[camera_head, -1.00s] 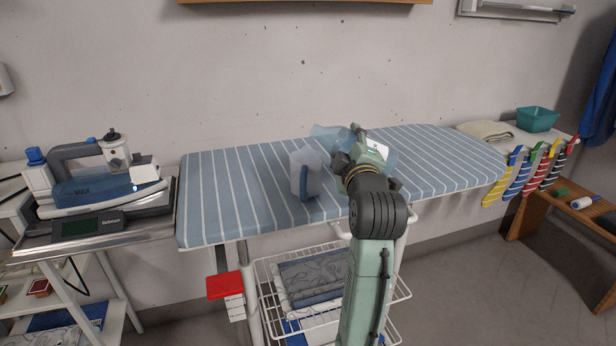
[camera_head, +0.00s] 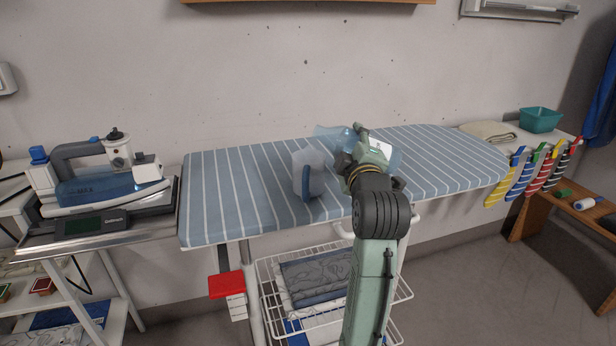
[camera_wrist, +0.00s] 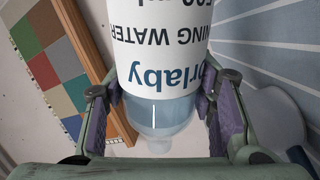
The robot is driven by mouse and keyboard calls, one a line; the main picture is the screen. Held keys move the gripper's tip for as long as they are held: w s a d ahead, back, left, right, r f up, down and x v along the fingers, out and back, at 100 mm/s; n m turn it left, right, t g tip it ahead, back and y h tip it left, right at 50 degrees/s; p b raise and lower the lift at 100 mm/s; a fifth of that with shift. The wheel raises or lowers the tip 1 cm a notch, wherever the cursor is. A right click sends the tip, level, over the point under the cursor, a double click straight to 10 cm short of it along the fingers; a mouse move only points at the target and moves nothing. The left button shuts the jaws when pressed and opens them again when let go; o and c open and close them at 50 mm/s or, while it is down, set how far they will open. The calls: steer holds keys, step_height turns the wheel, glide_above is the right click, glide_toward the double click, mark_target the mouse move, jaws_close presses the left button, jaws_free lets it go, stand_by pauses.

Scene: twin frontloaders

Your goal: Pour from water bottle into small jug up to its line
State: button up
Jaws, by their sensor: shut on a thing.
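The water bottle (camera_wrist: 160,60) fills the middle of the wrist view. Its white label reads upside down, and clear bluish plastic narrows below it. My gripper (camera_wrist: 165,105) is shut on it, with a purple-padded finger on each side. In the head view my gripper (camera_head: 362,150) holds the bluish bottle (camera_head: 333,134) above the ironing board; my wrist hides much of it. The small jug (camera_head: 315,170), translucent with a dark blue handle, stands upright on the board, left of my gripper. It partly shows in the wrist view (camera_wrist: 278,112). The jug's line and water level cannot be made out.
The striped ironing board (camera_head: 230,190) is clear left of the jug. An iron (camera_head: 95,188) stands on a station at the left. A folded towel (camera_head: 487,132) and teal basin (camera_head: 540,119) are at the right end. A wire basket (camera_head: 275,300) hangs below.

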steer(key=shift+d+r+n+p, duration=0.1)
steer(key=shift+r+n+p, duration=0.2)
steer(key=shift+r+n, duration=0.8)
stand_by(4.5)
steer(key=shift+f, duration=0.2)
steer(key=shift+a+f+m+p, duration=0.2)
steer(key=shift+m+p, duration=0.1)
steer(key=shift+m, duration=0.6)
steer(key=shift+d+r+m+p, duration=0.7)
steer(key=shift+m+p, duration=0.4)
steer(key=shift+m, duration=0.1)
steer(key=shift+w+d+r+m+p, duration=0.1)
steer(key=shift+d+r+m+p, duration=0.1)
steer(key=shift+d+m+p, duration=0.35)
steer(key=shift+d+r+m+p, duration=0.2)
steer(key=shift+m+p, duration=0.15)
steer(key=shift+m, duration=0.4)
